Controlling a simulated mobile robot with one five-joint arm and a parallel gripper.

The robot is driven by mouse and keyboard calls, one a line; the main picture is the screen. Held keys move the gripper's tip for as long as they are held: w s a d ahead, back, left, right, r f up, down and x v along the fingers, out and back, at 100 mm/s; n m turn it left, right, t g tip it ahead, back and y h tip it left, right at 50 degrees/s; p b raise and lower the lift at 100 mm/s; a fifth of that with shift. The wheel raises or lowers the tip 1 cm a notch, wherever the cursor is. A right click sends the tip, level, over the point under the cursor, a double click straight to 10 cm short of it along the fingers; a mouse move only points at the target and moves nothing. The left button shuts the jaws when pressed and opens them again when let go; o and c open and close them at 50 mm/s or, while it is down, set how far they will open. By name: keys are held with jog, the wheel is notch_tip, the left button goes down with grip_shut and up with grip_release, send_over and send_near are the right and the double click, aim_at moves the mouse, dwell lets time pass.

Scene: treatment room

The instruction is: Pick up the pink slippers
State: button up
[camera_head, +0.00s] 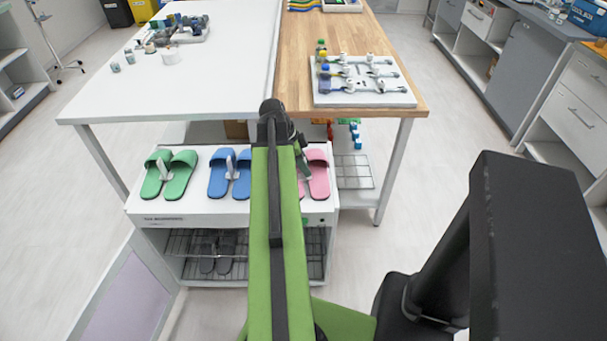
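The pink slippers (319,174) lie on the white top of a low shelf unit (200,213), at its right end. My green arm crosses in front of them and hides most of the left one. My gripper (302,150) is at the far end of the arm, near the slippers; only a small dark part of it shows. I cannot tell whether its fingers are open or shut, or whether they touch a slipper.
Blue slippers (219,174) and green slippers (180,174) stand left of the pink ones, each pair with a white upright piece. Dark slippers (225,251) lie on the wire shelf below. A white table (200,85) and a wooden table (400,62) stand behind.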

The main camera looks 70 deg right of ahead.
grip_shut()
dwell(1.4)
